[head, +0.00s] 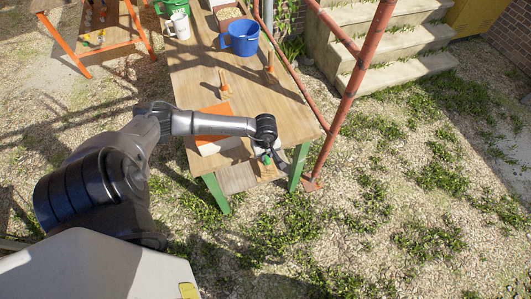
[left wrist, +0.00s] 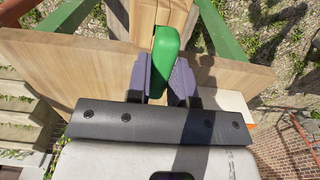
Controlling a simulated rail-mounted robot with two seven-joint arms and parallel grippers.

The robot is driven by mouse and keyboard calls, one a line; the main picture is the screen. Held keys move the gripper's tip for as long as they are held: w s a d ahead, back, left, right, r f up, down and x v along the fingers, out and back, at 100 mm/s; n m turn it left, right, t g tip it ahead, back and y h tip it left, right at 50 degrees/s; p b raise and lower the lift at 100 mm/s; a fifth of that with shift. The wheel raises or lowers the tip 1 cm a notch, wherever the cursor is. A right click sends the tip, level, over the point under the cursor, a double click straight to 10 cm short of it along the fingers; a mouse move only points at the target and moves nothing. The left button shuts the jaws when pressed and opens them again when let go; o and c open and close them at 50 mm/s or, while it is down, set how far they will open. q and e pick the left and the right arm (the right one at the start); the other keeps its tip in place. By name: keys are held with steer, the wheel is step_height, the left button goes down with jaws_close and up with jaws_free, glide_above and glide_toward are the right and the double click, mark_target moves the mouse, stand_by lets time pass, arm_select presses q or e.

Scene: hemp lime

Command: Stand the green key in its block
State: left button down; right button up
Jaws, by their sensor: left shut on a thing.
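The green key (left wrist: 165,48) is between the two dark fingers of my left gripper (left wrist: 161,75) in the left wrist view. The gripper is shut on it. A pale wooden block (left wrist: 145,18) shows just beyond the key's far end, which overlaps it in the picture. I cannot tell whether the key is in the block or only in front of it. In the head view, my left gripper (head: 267,158) is at the near end of the wooden table (head: 247,87), with a bit of green showing there. My right gripper is not in view.
A wooden peg (head: 223,80) stands farther back. A blue mug (head: 241,38) and a white mug (head: 178,26) stand at the far end. A rusty red pole (head: 352,90) rises along the table's right side.

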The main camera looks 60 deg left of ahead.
arm_select(q)
steer(key=c, duration=0.9)
jaws_free()
step_height(320, 180, up, 14)
steer(key=shift+f+b, duration=0.1)
steer(key=shift+b, duration=0.25)
